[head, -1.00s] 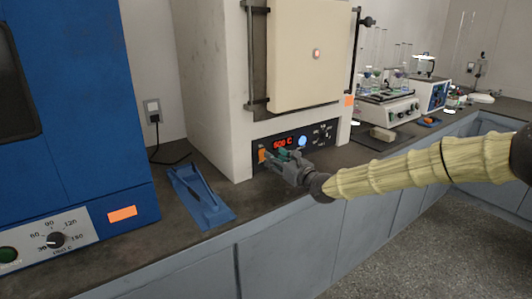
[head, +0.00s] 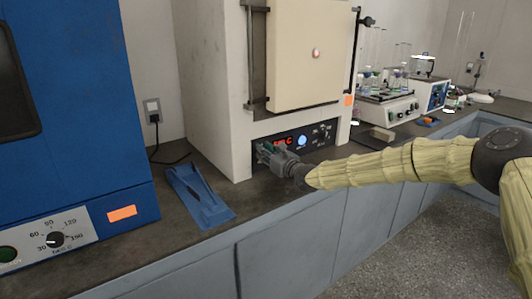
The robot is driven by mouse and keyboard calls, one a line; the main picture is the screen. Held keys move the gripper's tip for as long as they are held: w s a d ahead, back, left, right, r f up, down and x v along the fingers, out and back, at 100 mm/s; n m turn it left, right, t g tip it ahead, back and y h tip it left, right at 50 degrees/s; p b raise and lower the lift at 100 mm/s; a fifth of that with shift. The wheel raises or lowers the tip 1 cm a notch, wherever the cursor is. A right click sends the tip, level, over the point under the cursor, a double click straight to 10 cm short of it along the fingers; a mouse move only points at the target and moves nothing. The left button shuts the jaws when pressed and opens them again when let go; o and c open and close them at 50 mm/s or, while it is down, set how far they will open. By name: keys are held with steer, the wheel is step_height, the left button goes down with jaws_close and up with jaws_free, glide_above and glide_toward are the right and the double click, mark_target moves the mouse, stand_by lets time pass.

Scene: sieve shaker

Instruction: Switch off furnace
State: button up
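The furnace (head: 213,90) is a cream box with a closed door (head: 310,60) and a small red light (head: 316,53). Its dark control panel (head: 322,133) runs along the lower front, with a blue round button (head: 302,141) and a red lit display (head: 288,141), partly covered. My gripper (head: 263,149) is at the panel's left end, its fingertips against or just in front of the panel. It hides the area of the orange switch. Whether it touches the switch, and whether its fingers are open or shut, I cannot tell.
A blue oven (head: 80,110) with a dial stands at the left. A blue holder (head: 200,196) lies on the dark counter between it and the furnace. A white shaker with glassware (head: 390,108) stands to the right. The counter's front edge runs below my arm.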

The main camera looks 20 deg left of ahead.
jaws_close()
steer(key=shift+d+f+t+y+b, duration=0.15)
steer(key=shift+f+t+y+b, duration=0.4)
steer(key=shift+b, duration=0.25)
steer(key=shift+s+r+t+y+b, duration=0.1)
steer(key=shift+t+y+b, duration=0.4)
steer(key=shift+y, duration=0.25)
steer(key=o, duration=0.7)
jaws_free()
steer(key=shift+s+d, duration=0.1)
